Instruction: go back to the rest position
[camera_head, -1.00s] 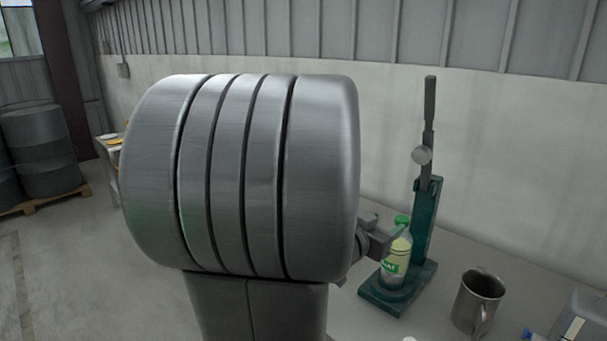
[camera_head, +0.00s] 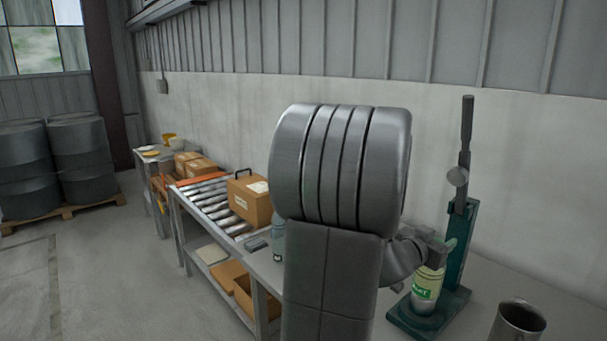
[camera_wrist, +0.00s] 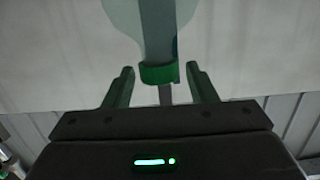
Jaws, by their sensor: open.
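My gripper (camera_head: 437,243) is at the upper end of a bottle (camera_head: 428,284) with a yellow-green label. The bottle stands upright on the base of a dark green lever press (camera_head: 459,250). My gripper hides the bottle's top in the head view. In the wrist view, my gripper's fingers (camera_wrist: 160,78) are spread and empty. My arm covers the middle of the head view.
A metal mug (camera_head: 517,325) stands at the right front of the bench. To the left are a roller conveyor (camera_head: 207,198) with a cardboard box (camera_head: 250,199), and a second bottle (camera_head: 279,240) partly behind my arm. Drums (camera_head: 83,160) stand at the far left. The floor at left is clear.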

